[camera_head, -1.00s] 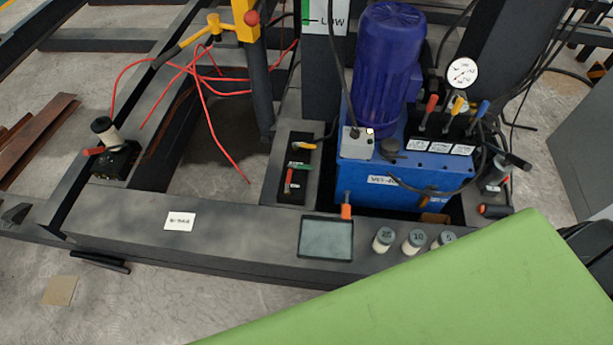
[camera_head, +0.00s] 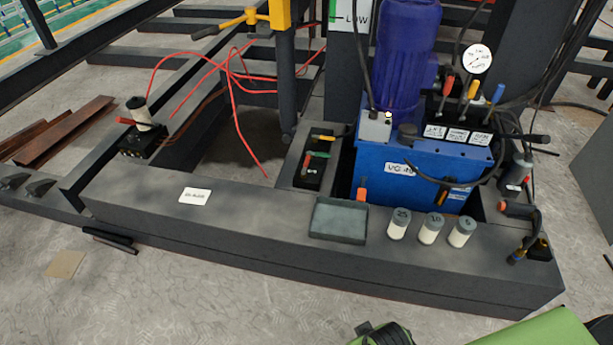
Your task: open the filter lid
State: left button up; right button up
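No part is plainly marked as the filter lid. A dark round cap (camera_head: 408,135) sits closed on top of the blue power unit tank (camera_head: 425,172). A dark grey cylinder (camera_head: 517,172) stands at the tank's right side; I cannot tell whether either is the filter lid. Three pale cylinders with grey tops stand upright on the bench, marked 25 (camera_head: 399,224), 10 (camera_head: 431,229) and 5 (camera_head: 462,232). Neither gripper's fingers show. Parts of my arms show only at the bottom edge, apart from the bench.
A shallow grey tray (camera_head: 339,221) lies on the dark bench beam (camera_head: 260,228), left of the pale cylinders. Levers (camera_head: 470,92) and a pressure gauge (camera_head: 477,59) stand above the tank. Red hoses (camera_head: 235,95) lie behind left. The floor in front is clear.

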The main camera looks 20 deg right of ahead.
aim_at(520, 163)
jog(key=z, duration=1.9)
